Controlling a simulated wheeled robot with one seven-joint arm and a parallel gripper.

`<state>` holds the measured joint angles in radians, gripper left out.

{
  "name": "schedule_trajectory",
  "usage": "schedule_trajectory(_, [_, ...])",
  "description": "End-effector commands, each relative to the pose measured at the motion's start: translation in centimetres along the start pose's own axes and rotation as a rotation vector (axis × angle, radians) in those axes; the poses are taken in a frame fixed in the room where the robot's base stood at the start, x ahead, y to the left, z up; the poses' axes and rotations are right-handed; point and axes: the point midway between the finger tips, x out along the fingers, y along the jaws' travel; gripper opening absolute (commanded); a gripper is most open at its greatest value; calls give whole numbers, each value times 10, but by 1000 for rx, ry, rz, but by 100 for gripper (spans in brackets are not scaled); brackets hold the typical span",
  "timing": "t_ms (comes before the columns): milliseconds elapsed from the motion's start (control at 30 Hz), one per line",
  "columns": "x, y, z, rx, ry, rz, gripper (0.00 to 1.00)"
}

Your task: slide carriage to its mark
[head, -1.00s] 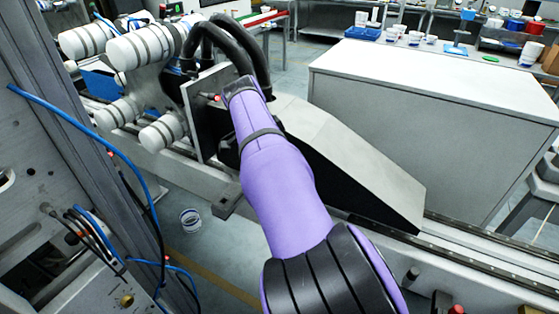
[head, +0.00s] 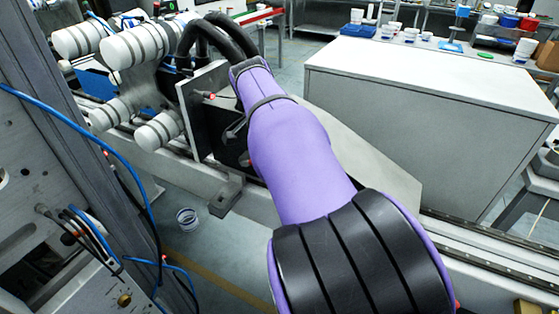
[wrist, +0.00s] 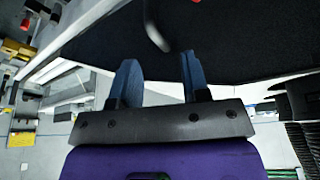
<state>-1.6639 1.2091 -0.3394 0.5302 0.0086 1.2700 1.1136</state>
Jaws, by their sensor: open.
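The carriage (head: 201,112) looks to be the unit with a dark upright plate, a red-tipped pin (head: 208,95) and a sloped grey cover (head: 375,165), seated along a rail. My arm crosses in front of it in the head view and hides its middle and my gripper's fingers. In the wrist view my gripper (wrist: 157,78) has two blue fingers spread apart with nothing between them. A grey curved handle (wrist: 155,28) hangs from a dark surface just beyond the fingertips, apart from them. I cannot make out the mark.
The rail (head: 490,250) runs on to the lower right. White rollers (head: 145,45) stand at the upper left. A grey frame with blue cables (head: 75,125) is close on the left. A large grey cabinet (head: 430,75) stands behind. A small white cup (head: 187,218) is on the floor.

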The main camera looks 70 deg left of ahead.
Motion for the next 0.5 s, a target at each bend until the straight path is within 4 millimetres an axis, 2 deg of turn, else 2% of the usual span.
schedule_trajectory(200, [5,14,-11,-278,-30,-107,42])
schedule_trajectory(500, [4,33,-4,-661,2,-258,42])
